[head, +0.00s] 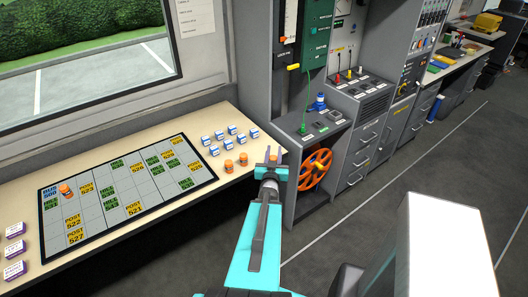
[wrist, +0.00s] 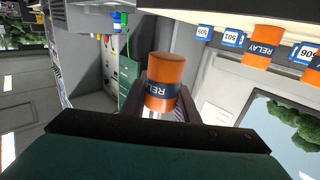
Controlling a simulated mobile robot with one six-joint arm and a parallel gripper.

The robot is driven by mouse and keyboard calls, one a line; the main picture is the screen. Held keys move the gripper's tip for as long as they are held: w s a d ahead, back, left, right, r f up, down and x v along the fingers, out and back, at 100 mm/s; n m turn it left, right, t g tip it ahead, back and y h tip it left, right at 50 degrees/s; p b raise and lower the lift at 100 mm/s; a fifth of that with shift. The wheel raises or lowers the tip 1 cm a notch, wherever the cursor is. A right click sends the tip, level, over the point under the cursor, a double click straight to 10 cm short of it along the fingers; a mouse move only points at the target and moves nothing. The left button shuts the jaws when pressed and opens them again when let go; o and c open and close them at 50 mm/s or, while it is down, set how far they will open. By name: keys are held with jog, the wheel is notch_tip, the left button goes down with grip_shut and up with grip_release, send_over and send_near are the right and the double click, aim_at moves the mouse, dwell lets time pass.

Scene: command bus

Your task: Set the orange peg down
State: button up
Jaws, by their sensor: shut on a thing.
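My gripper (head: 270,163) is shut on an orange peg (wrist: 165,72) with a dark band lettered RELAY, seen close up in the wrist view. In the head view this peg is a small orange patch between the fingers (head: 273,158), by the right end of the table (head: 225,188). The peg shows no contact with the table. Two like orange pegs (head: 243,159) (head: 228,166) stand on the table just left of my gripper, and another (head: 66,190) stands on the board at its left.
The dark-edged board (head: 150,206) has green, yellow and blue labelled squares. Several blue-and-white blocks (head: 219,135) stand behind the pegs, and purple-and-white blocks (head: 15,249) at the left end. An orange reel (head: 316,168) and a grey cabinet (head: 358,135) are right of my gripper.

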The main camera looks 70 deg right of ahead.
jog(key=w+a+r+n+t+y+b, duration=0.15)
jog(key=w+a+t, duration=0.25)
jog(key=w, duration=0.9)
jog(key=w+a+r+n+t+y+b, duration=0.1)
jog(key=w+a+r+n+t+y, duration=0.2)
jog(key=w+a, duration=0.7)
jog(key=w+a+r+n+t+y+b, duration=0.1)
jog(key=w+a+r+n+t+y, duration=0.25)
jog(key=w+a, duration=0.6)
jog(key=w+a+r+n+t+y+b, duration=0.25)
jog(key=w+a, duration=0.55)
jog(key=w, duration=0.5)
jog(key=w+a+r+n+y, duration=0.1)
jog(key=w+a+n+y, duration=0.25)
jog(key=a+y, duration=0.6)
jog(key=w+a+r+n+y, duration=0.2)
jog(key=a+n+y, duration=0.25)
jog(key=a, duration=1.05)
jog(key=s+a+f+n+g+y, duration=0.3)
jog(key=s+a+y, duration=0.1)
jog(key=a, duration=0.2)
jog(key=s+a+f+n+g+y, duration=0.3)
jog(key=s+a+n+g, duration=0.1)
jog(key=a, duration=0.2)
jog(key=shift+a+f+y+b, duration=0.2)
jog(key=shift+a+y+b, duration=0.15)
jog(key=shift+a+b, duration=0.1)
